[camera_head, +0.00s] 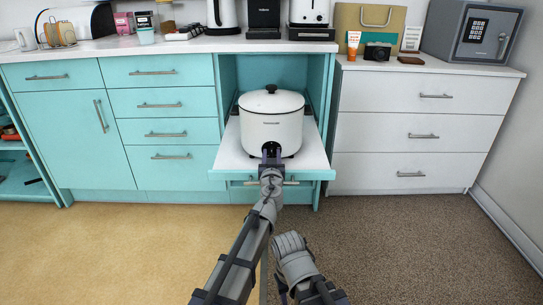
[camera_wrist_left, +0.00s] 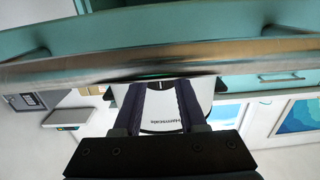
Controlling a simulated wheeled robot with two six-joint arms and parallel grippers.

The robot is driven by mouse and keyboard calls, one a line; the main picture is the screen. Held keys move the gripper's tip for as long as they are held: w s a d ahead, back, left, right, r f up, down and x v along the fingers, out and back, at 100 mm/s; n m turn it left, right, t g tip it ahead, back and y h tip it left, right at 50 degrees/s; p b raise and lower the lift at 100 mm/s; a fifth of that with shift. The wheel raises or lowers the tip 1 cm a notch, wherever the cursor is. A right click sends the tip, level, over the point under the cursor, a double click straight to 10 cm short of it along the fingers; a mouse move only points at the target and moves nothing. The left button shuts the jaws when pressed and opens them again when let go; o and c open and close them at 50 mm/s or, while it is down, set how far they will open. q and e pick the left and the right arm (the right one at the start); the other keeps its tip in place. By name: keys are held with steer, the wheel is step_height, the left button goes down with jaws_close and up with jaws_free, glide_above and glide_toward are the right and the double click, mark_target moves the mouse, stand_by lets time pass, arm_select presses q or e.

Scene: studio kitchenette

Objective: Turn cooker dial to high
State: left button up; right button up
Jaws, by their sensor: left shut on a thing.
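A white cooker (camera_head: 271,122) with a dark lid knob stands on a pulled-out white shelf (camera_head: 232,158) in the teal cabinet. My left gripper (camera_head: 271,153) is at the cooker's lower front, shut on the cooker dial.
A metal bar (camera_wrist_left: 150,60) crosses the left wrist view close to the fingers. Teal drawers (camera_head: 163,105) are left of the shelf, white drawers (camera_head: 420,138) right. A kettle (camera_head: 222,15) and a safe (camera_head: 474,32) stand on the counters. The floor in front is clear.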

arm_select(q)
jaws_close()
steer(key=shift+d+m, duration=0.1)
steer(key=shift+m, duration=3.3)
steer(key=o, duration=0.6)
jaws_free()
steer(key=shift+s, duration=3.9)
steer(key=shift+o, duration=0.2)
